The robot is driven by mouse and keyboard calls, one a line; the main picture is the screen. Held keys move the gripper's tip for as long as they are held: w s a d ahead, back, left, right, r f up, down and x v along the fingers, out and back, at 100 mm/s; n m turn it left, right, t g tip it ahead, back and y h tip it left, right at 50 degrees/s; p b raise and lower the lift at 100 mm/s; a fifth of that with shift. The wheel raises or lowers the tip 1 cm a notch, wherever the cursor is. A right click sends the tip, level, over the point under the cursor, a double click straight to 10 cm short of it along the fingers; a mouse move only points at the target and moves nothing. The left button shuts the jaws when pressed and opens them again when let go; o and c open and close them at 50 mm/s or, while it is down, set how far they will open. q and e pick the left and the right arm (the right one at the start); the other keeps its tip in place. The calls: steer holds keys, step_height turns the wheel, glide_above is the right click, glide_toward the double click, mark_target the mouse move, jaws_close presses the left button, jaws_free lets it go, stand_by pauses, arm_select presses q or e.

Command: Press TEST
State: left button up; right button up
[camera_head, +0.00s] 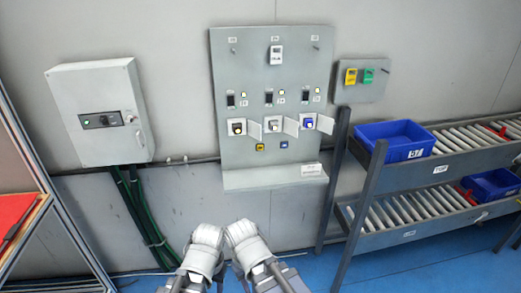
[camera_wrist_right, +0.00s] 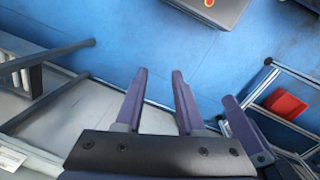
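The grey wall panel (camera_head: 238,75) carries small lights, three open-doored housings and a yellow button (camera_head: 260,147) beside a blue button (camera_head: 284,144) below them. A smaller panel (camera_head: 362,92) to the right has a yellow unit (camera_head: 351,76) and a green unit (camera_head: 368,76). The lettering is too small to read, so I cannot tell which one is TEST. My two arms stand close together below the main panel, apart from it. My right gripper (camera_wrist_right: 157,85) is open and empty in the wrist view. My left gripper's fingers are not clear in the head view.
A grey control box (camera_head: 101,110) with a green light hangs at left, cables below it. A ledge (camera_head: 275,178) juts from the main panel's bottom. A roller rack (camera_head: 375,190) with blue bins (camera_head: 397,140) stands at right. A red-topped shelf (camera_head: 14,212) stands at far left.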

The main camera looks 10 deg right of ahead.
jaws_close()
stand_by(1.4)
